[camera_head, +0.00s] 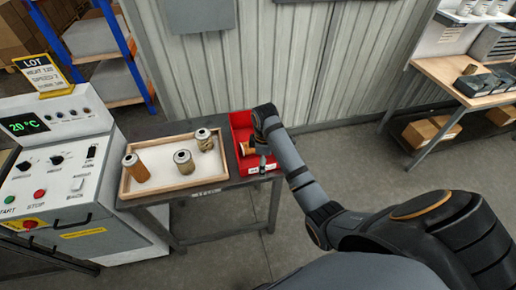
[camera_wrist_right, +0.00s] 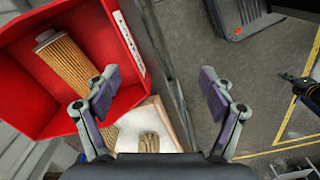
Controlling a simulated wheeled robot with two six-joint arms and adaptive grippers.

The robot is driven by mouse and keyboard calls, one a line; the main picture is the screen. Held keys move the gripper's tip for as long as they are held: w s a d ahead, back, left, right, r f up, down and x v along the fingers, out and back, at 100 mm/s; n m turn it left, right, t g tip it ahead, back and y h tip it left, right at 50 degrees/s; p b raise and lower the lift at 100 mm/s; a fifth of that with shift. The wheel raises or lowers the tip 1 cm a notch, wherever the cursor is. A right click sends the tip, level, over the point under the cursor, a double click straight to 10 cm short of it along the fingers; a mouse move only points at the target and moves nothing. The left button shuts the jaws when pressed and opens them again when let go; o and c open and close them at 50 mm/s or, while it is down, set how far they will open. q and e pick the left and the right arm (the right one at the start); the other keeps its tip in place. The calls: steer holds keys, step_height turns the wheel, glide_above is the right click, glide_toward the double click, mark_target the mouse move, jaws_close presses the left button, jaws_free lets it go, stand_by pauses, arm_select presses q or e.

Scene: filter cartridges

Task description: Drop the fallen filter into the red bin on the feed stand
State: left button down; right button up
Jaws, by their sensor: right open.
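The red bin (camera_head: 236,121) stands at the right end of the feed stand, and it also shows large in the right wrist view (camera_wrist_right: 30,95). An orange pleated filter with a pale end cap (camera_wrist_right: 68,62) lies on its side inside the bin. Part of it shows in the head view (camera_head: 246,148) beside my gripper. My right gripper (camera_head: 262,161) is over the bin's right side. In the right wrist view its two fingers (camera_wrist_right: 158,88) are spread with nothing between them, and the filter lies apart, left of them. My left gripper is out of view.
A control console (camera_head: 60,160) stands further left. A corrugated wall is behind, and a workbench (camera_head: 450,78) stands at the back right.

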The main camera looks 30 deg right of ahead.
steer(key=s+a+f+m+b, duration=0.2)
steer(key=a+f+m+b, duration=0.1)
steer(key=f, duration=0.5)
steer(key=s+a+f+m+b, duration=0.3)
steer(key=a+f+m+b, duration=0.1)
steer(key=f+m, duration=0.3)
steer(key=shift+s+f+m+b, duration=0.15)
steer(key=shift+f+m+b, duration=0.2)
steer(key=shift+f+m, duration=0.1)
steer(key=shift+f, duration=0.1)
steer(key=s+d+f, duration=0.2)
steer(key=s+f, duration=0.5)
steer(key=f, duration=0.5)
steer(key=s+d+f, duration=0.2)
steer(key=s+f, duration=0.5)
steer(key=f, duration=0.6)
steer(key=s+d+f, duration=0.1)
steer(key=s+f, duration=0.2)
steer(key=s, duration=0.4)
steer(key=s+d+f, duration=0.2)
steer(key=s+f, duration=0.1)
steer(key=s, duration=0.3)
steer(key=s+d+f+t, duration=0.1)
steer(key=s+d+f, duration=0.1)
steer(key=s, duration=0.5)
steer(key=shift+s+f+h, duration=0.35)
steer(key=shift+f+h, duration=0.05)
